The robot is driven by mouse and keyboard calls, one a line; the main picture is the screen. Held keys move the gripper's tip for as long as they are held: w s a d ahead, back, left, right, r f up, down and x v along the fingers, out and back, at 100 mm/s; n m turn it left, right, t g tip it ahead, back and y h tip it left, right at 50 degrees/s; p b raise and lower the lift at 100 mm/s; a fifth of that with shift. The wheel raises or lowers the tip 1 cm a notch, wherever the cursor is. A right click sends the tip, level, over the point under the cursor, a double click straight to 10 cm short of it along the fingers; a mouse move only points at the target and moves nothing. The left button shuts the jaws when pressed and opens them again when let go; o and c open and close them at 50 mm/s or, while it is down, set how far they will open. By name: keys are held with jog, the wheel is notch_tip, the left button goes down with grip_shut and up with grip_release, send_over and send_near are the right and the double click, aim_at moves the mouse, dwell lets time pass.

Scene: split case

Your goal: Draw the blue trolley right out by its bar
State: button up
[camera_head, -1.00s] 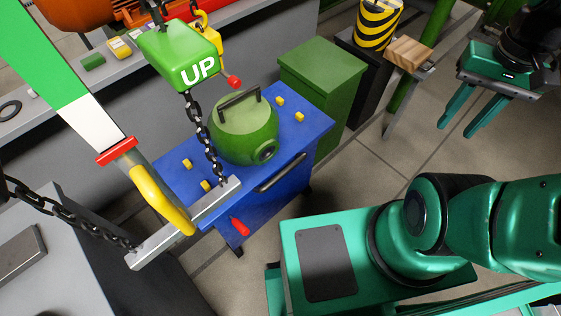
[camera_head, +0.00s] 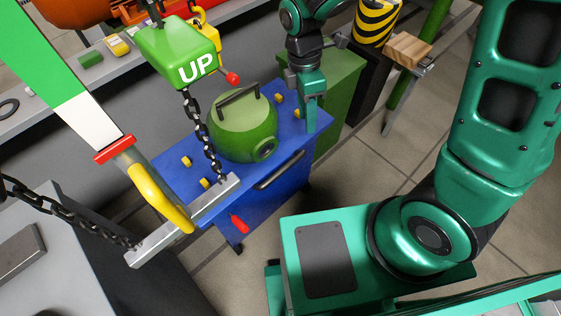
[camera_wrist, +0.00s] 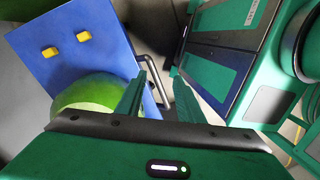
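The blue trolley (camera_head: 285,182) stands on the floor in the middle of the head view. Its dark bar (camera_head: 280,171) runs along the front face. A round green casing (camera_head: 243,132) sits on its top among small yellow blocks. My gripper (camera_head: 311,125) points down near the trolley's right front corner, close to the right end of the bar. In the wrist view my gripper (camera_wrist: 158,92) has its fingers apart with nothing held. There the bar (camera_wrist: 155,78) shows beyond and between the fingers, beside the trolley's blue top (camera_wrist: 85,75). Contact with the bar is not visible.
A green cabinet (camera_head: 340,80) stands right behind the trolley. A green UP block (camera_head: 180,55) hangs above. Tiled floor in front right is clear.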

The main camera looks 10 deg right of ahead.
aim_at(282, 168)
jog(key=s+a+f+n, duration=0.2)
jog(key=a+f+n, duration=0.35)
jog(key=a, duration=0.25)
jog(key=f, duration=0.3)
jog(key=s+f, duration=0.1)
jog(key=f, duration=0.3)
jog(key=s+f, duration=0.1)
jog(key=f, duration=0.2)
jog(key=shift+d+f, duration=0.2)
jog(key=shift+d, duration=0.2)
grip_shut()
